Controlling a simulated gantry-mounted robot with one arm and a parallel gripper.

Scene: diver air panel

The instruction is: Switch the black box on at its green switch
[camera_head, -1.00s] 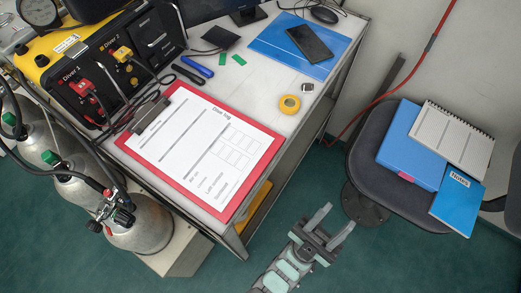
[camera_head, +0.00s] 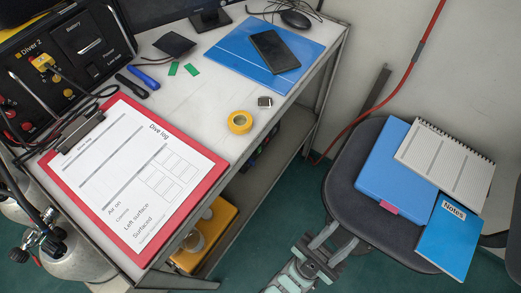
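The black box (camera_head: 72,62) stands at the upper left on the desk, cut off by the left edge of the view. Its front carries the label "Diver 2", a yellow fitting, several orange and red knobs and a panel marked "Battery". I cannot make out a green switch on the part that shows. My gripper (camera_head: 338,241) is at the bottom centre, over the floor between desk and chair. Its two fingers are apart with nothing between them. It is far from the black box.
A red clipboard (camera_head: 103,225) lies on the desk (camera_head: 205,104) in front of the box. Tape (camera_head: 240,122), a phone (camera_head: 274,52) and a blue folder (camera_head: 232,58) lie beyond. Gas cylinders (camera_head: 75,262) stand lower left. A chair (camera_head: 350,187) with notebooks stands right.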

